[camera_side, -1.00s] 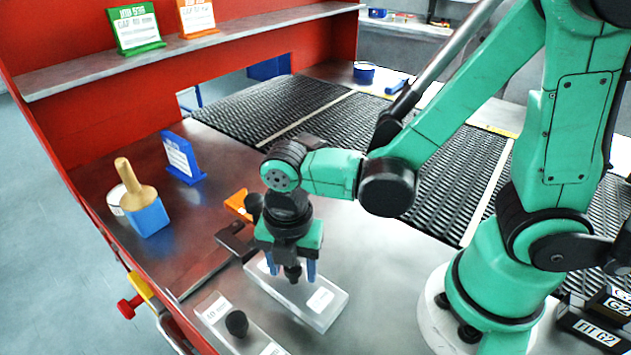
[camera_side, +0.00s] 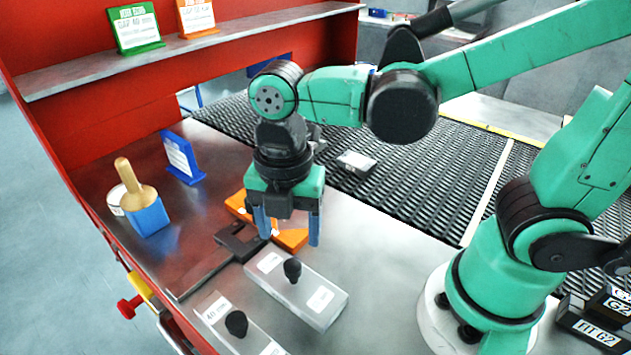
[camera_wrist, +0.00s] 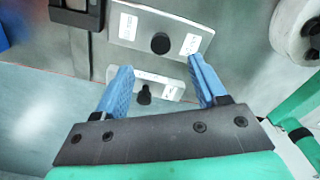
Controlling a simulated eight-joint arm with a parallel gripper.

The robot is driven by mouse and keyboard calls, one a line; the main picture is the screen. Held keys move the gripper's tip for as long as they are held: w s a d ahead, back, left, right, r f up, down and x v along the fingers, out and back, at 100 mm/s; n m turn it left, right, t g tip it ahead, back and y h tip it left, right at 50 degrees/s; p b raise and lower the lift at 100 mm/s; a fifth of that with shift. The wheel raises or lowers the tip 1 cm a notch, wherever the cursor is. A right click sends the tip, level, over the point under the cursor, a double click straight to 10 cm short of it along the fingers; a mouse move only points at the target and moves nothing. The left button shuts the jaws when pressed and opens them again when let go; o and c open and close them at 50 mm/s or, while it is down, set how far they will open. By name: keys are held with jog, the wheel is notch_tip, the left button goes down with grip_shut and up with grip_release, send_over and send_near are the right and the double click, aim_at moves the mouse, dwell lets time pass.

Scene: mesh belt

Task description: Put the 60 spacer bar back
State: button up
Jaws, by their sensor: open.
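Two pale grey spacer bars, each with white labels and a black knob, lie on the steel bench; I cannot clearly read their numbers. The rear bar (camera_side: 303,279) lies with its left end close to the black fixture (camera_side: 240,238); it also shows in the wrist view (camera_wrist: 125,34). The front bar (camera_side: 258,342) lies nearer the side camera and shows partly behind my fingers in the wrist view (camera_wrist: 165,84). My gripper (camera_side: 290,232) is open and empty above the rear bar, its blue fingers (camera_wrist: 160,68) clear of the knob.
An orange piece (camera_side: 291,238) lies behind my fingers. A blue holder with a wooden-handled tool (camera_side: 150,217) and a blue sign (camera_side: 181,158) stand at left. A dark mesh belt (camera_side: 410,180) with a small grey block (camera_side: 356,162) runs behind.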

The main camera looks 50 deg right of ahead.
aim_at(293, 263)
notch_tip(293, 263, up, 4)
jog(key=w+d+m+t, duration=0.1)
jog(key=d+m+t, duration=0.2)
jog(key=m, duration=0.8)
jog(key=w+d+f+m+t, duration=0.1)
jog(key=w+d+m+t, duration=0.1)
jog(key=d+m+t, duration=0.2)
jog(key=shift+d+m, duration=1.65)
jog(key=shift+m, duration=2.55)
